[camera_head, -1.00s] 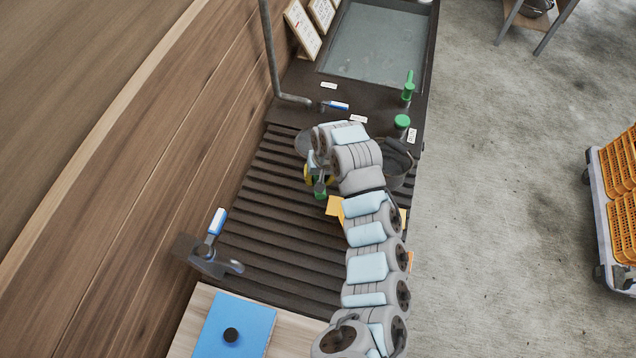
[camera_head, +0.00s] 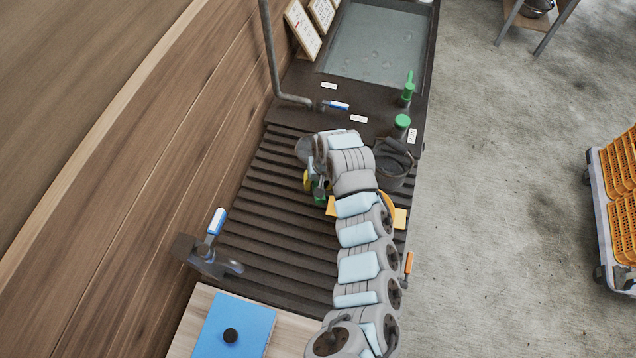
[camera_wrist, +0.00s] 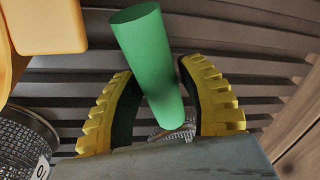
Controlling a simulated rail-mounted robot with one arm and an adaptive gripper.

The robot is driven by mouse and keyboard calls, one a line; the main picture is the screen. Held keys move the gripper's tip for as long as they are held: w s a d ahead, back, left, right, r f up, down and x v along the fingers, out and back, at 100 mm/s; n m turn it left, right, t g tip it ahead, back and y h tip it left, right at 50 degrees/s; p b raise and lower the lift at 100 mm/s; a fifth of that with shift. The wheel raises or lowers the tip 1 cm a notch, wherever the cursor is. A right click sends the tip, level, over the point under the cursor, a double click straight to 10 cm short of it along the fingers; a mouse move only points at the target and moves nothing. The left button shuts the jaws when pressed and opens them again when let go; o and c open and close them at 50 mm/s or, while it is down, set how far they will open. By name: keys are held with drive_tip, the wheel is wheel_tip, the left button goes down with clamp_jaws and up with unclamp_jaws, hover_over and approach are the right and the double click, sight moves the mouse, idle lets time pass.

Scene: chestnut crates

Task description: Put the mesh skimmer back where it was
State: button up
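My gripper (camera_head: 316,184) is over the dark ribbed surface, partly hidden by my arm in the head view. In the wrist view its yellow toothed fingers (camera_wrist: 162,90) stand on both sides of a green handle (camera_wrist: 150,55) and appear closed on it. A small patch of grey mesh (camera_wrist: 178,133) shows below the handle, so this looks like the mesh skimmer; most of its head is hidden. In the head view a round grey disc (camera_head: 304,148) shows beside my wrist, possibly the skimmer's head.
A dark bucket (camera_head: 391,168) stands right of my wrist. Yellow pieces (camera_head: 399,217) lie under my arm. Another blue-handled tool (camera_head: 216,222) is at left.

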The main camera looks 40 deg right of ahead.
drive_tip(key=shift+o, duration=0.8)
wheel_tip(320, 180, up, 12)
drive_tip(key=s+d, duration=0.1)
drive_tip(key=shift+s+p, duration=0.2)
drive_tip(key=shift+p, duration=0.1)
